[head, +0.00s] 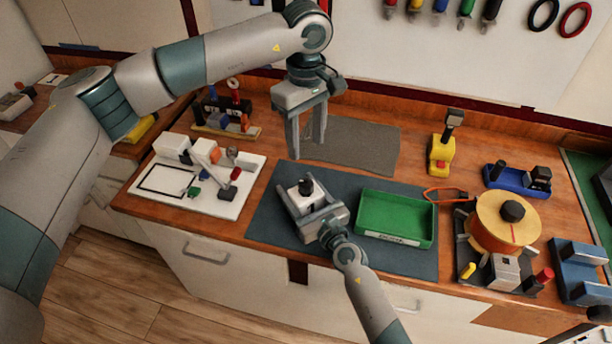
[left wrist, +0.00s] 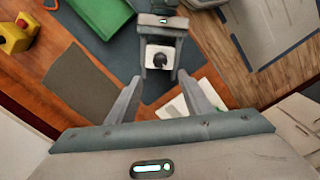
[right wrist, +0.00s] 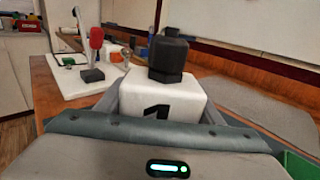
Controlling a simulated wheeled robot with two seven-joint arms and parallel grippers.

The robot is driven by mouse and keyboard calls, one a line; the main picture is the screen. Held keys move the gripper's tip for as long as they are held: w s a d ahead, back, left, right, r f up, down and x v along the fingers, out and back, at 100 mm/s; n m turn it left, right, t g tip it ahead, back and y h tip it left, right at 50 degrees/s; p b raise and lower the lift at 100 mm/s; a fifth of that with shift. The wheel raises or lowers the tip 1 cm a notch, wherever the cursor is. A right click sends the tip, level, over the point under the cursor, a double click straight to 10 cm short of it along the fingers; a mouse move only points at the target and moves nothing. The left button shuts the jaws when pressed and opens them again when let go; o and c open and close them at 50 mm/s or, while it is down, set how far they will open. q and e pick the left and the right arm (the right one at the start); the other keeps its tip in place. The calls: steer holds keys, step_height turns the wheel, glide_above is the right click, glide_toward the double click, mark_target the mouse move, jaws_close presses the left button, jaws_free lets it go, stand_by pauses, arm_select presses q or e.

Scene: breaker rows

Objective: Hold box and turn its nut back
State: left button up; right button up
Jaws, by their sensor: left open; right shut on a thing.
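A white box (right wrist: 160,97) with a dark mark on its side and a black nut (right wrist: 168,55) on top sits between the fingers of my right gripper. In the head view the box (head: 299,198) stands upright on the dark mat, with the black nut (head: 306,186) on it. My right gripper (head: 312,208) is shut on the box from the front. My left gripper (head: 306,154) is open and empty, pointing down above and behind the box, apart from the nut. The left wrist view shows the nut (left wrist: 159,60) beyond the open fingertips.
A green tray (head: 396,218) is right of the box on the dark mat (head: 262,222). A white board with small parts (head: 222,205) is at left. A grey mat (head: 365,145) lies behind. An orange spool (head: 485,232) and a yellow block (head: 441,155) stand at right.

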mark_target(306, 182)
arm_select(q)
steer(key=shift+f, duration=0.15)
step_height(306, 182, down, 12)
steer(key=shift+r, duration=0.15)
stand_by(0.4)
steer(key=c, duration=1.1)
